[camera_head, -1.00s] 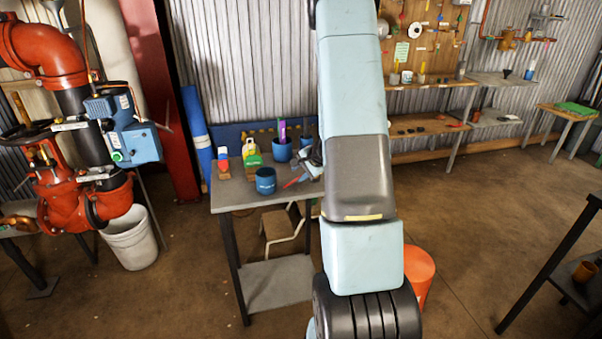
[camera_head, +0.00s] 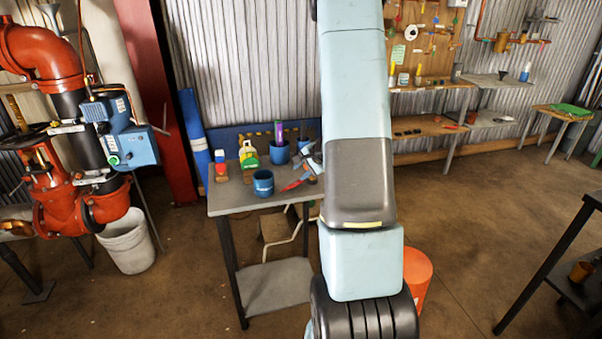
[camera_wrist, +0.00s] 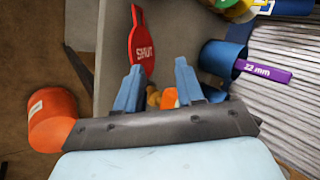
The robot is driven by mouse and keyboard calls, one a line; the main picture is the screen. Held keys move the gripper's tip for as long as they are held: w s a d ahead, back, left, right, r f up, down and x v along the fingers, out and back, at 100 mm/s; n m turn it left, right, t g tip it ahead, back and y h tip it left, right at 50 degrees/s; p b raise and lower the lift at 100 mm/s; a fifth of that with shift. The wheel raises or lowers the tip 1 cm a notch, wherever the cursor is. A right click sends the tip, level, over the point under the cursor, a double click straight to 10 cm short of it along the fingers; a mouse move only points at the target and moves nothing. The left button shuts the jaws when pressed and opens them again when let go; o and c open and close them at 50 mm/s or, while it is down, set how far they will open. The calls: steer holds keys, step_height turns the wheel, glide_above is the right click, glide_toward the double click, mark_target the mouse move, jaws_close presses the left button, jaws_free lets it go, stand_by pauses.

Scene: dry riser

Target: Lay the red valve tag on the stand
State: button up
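The red valve tag (camera_wrist: 142,44), marked SHUT, lies on the grey table top in the wrist view, beyond my left finger. In the head view the red tag (camera_head: 294,184) shows near the table's right side, beside a blue cup. My gripper (camera_wrist: 159,64) is open, with its two blue fingers apart and nothing held between their tips. The tag's near end is partly hidden by the left finger. In the head view my gripper (camera_head: 309,164) is just above the tag, partly hidden by my arm. I cannot tell which object is the stand.
The table (camera_head: 232,197) also carries a blue cup (camera_head: 263,184), a blue pot (camera_head: 279,153) with a purple marker, a yellow-green item (camera_head: 249,155) and a red-white item (camera_head: 220,166). An orange bucket (camera_head: 417,278) stands on the floor. The table's front left is clear.

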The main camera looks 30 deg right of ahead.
steer(key=shift+v, duration=1.7)
steer(key=s+a+r+n+g+y, duration=0.1)
steer(key=s+a+r+n, duration=0.3)
steer(key=a+r, duration=0.55)
steer(key=s+a+r+n+g+y, duration=0.1)
steer(key=s+a+r+n+y, duration=0.1)
steer(key=s+a+r+n, duration=0.5)
steer(key=s+a+r+n+h, duration=0.2)
steer(key=s+a+r, duration=0.1)
steer(key=s, duration=0.5)
steer(key=s+a+r+n+h, duration=0.2)
steer(key=s+r, duration=0.4)
steer(key=s, duration=0.3)
steer(key=a+h, duration=0.1)
steer(key=a, duration=0.1)
steer(key=shift+s+a, duration=0.25)
steer(key=shift+s, duration=0.05)
